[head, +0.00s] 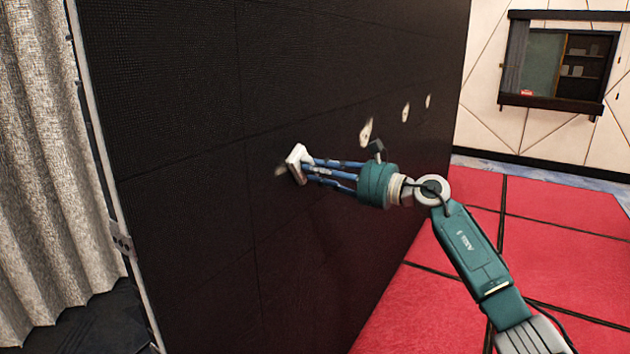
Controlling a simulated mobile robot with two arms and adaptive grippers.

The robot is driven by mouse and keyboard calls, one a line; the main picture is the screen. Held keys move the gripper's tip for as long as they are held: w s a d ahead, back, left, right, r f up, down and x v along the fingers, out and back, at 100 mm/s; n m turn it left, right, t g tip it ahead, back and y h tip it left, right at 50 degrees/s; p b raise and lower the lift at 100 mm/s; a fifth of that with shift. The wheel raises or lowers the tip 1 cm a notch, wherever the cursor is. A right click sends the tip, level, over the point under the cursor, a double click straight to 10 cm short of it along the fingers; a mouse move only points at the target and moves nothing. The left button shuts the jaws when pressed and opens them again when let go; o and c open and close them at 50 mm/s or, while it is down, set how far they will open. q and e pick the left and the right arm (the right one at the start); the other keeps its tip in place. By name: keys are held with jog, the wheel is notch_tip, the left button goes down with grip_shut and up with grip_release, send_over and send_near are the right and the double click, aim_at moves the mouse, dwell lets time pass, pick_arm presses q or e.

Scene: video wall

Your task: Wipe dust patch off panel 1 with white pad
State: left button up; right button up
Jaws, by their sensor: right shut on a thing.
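The black video wall (190,110) stands upright on the left, its panels split by thin seams. My right gripper (306,171) is shut on the white pad (297,164) and holds it at the wall. Whether the pad touches the surface I cannot tell. A pale dust patch (280,171) shows just left of the pad, partly hidden by it. More pale patches sit further right along the wall: one (366,131), another (405,112) and a small one (428,101). No panel number is readable. My left gripper is not in view.
A grey curtain (45,160) hangs at the left, beside the wall's metal edge frame (107,190). Red floor mats (400,300) lie to the right of the wall. A window with shelves (560,62) is in the pale far wall. The floor there is clear.

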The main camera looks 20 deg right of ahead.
jog(key=shift+s+a+p, duration=0.15)
jog(key=shift+s+a, duration=0.15)
jog(key=shift+a, duration=0.25)
jog(key=shift+s+a+p, duration=0.15)
jog(key=shift+s+a, duration=0.15)
jog(key=shift+a, duration=0.2)
pick_arm(q)
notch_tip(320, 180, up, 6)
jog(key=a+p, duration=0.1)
jog(key=p, duration=0.5)
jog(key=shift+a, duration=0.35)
pick_arm(e)
jog(key=s+a, duration=0.6)
jog(key=a, duration=0.1)
jog(key=shift+a, duration=0.3)
jog(key=shift+f, duration=0.1)
